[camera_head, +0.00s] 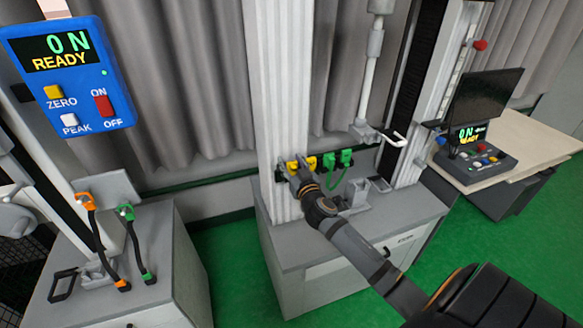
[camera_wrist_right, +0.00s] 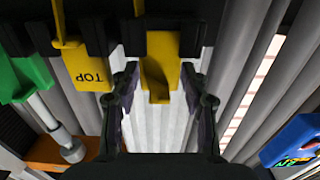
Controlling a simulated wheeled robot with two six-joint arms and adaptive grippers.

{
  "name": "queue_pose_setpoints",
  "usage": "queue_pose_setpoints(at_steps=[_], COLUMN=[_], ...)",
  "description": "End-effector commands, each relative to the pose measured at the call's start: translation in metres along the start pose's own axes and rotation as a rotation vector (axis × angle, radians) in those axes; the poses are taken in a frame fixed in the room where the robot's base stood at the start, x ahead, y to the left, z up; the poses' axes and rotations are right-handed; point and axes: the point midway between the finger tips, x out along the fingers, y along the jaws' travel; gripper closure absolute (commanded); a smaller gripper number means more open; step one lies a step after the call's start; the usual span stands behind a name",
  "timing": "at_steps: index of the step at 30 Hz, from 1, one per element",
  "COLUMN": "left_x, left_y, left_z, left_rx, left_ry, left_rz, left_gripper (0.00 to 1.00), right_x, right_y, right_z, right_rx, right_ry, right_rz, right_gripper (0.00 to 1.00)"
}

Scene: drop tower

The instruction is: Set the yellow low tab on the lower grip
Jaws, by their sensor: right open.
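Two yellow tabs hang on a dark rack on the white column. In the right wrist view, one tab (camera_wrist_right: 85,65) is marked TOP, and the other, an unmarked yellow tab (camera_wrist_right: 160,50), lies between my right gripper's fingers. My right gripper (camera_wrist_right: 163,100) is open, with a finger on either side of this tab and visible gaps. In the head view, the yellow tabs (camera_head: 310,162) are partly covered by my right gripper (camera_head: 298,172). A grey fixture (camera_head: 355,196), seemingly the lower grip, stands on the cabinet top behind my right arm. My left gripper is out of view.
Green tabs (camera_head: 337,158) hang just right of the yellow ones. A metal rod with a bracket (camera_head: 372,132) hangs above the cabinet (camera_head: 300,255). Orange and green cabled clips (camera_head: 84,199) stand on the left cabinet.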

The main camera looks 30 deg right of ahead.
Motion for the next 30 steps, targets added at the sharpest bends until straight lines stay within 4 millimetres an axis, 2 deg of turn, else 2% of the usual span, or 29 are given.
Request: queue_pose_setpoints(at_steps=[2,9,11,17,20,27,30], left_x=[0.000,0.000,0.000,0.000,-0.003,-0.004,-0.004], left_y=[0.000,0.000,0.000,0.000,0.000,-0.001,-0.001], left_z=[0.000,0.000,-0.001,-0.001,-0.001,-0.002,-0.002], left_rx=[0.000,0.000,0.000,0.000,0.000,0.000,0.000], left_ry=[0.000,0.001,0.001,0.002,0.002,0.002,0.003], left_rz=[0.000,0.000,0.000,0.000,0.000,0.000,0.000], left_gripper=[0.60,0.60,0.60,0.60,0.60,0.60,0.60], right_x=[0.000,0.000,0.000,0.000,0.000,0.000,0.000], right_y=[0.000,0.000,0.000,0.000,0.000,0.000,0.000], right_z=[0.000,0.000,0.000,-0.003,-0.019,-0.074,-0.089], right_rx=[0.000,0.000,0.000,0.000,-0.001,-0.003,-0.001], right_ry=[0.000,0.000,0.000,0.001,0.005,0.006,0.004], right_rz=[0.000,0.000,0.000,0.000,-0.001,-0.001,0.000], right_gripper=[0.56,0.89,0.93,0.93,0.93,0.93,0.93])
